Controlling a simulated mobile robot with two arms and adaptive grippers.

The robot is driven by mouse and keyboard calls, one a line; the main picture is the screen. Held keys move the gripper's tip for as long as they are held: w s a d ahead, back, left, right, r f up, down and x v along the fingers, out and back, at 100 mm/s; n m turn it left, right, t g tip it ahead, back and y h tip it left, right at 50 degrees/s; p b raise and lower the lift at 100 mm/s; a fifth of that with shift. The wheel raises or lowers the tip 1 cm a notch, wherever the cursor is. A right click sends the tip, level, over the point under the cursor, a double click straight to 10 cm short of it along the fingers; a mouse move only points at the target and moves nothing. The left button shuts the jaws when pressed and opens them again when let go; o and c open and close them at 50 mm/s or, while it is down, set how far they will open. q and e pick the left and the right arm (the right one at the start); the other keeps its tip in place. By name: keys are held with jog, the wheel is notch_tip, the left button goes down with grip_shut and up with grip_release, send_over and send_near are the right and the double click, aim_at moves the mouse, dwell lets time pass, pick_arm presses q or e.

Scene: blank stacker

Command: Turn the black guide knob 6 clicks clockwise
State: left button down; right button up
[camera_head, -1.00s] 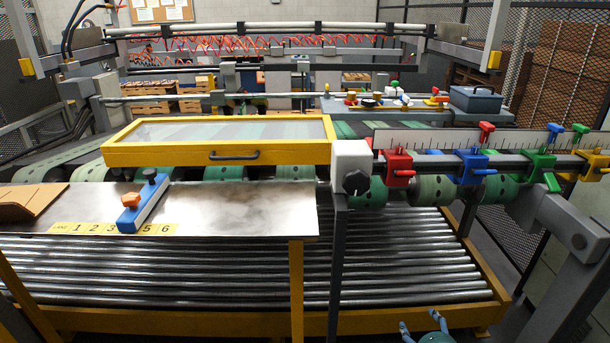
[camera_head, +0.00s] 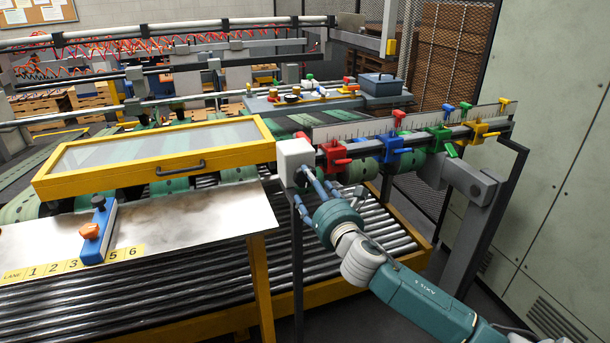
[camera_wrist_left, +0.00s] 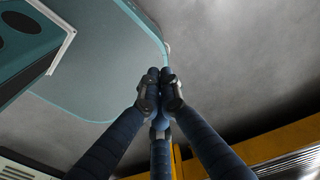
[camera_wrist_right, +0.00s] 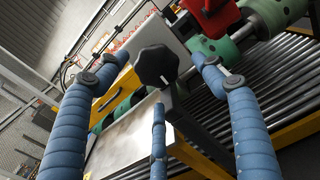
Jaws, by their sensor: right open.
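The black guide knob (camera_wrist_right: 157,66) shows in the right wrist view, a lobed knob with a white mark at its lower right. It sits on the white housing (camera_head: 294,160) at the left end of the guide rail; fingers largely hide it in the head view. My right gripper (camera_head: 308,184) is in front of the housing. In the right wrist view its blue fingers (camera_wrist_right: 160,75) are spread open, to the left, right and below the knob. I see no clear contact. My left gripper (camera_wrist_left: 160,82) shows only in the left wrist view, its fingertips together and empty.
Red (camera_head: 333,154), blue (camera_head: 396,152), green (camera_head: 441,139) and yellow (camera_head: 483,132) guide clamps sit along the rail right of the knob. A yellow-framed cover (camera_head: 155,158) is to the left. A roller bed (camera_head: 370,228) lies below.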

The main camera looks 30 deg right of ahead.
aim_at(306, 181)
jog(key=x, duration=0.3)
jog(key=shift+w+a+r+p, duration=0.1)
jog(key=shift+w+p, duration=0.3)
jog(key=shift+w, duration=0.4)
pick_arm(q)
jog(key=shift+s+a+r, duration=0.1)
jog(key=shift+a+r, duration=0.5)
jog(key=shift+a, duration=0.35)
pick_arm(e)
jog(key=c, duration=0.9)
jog(key=shift+c, duration=1.3)
pick_arm(q)
jog(key=shift+s+d, duration=0.1)
jog(key=shift+d, duration=0.25)
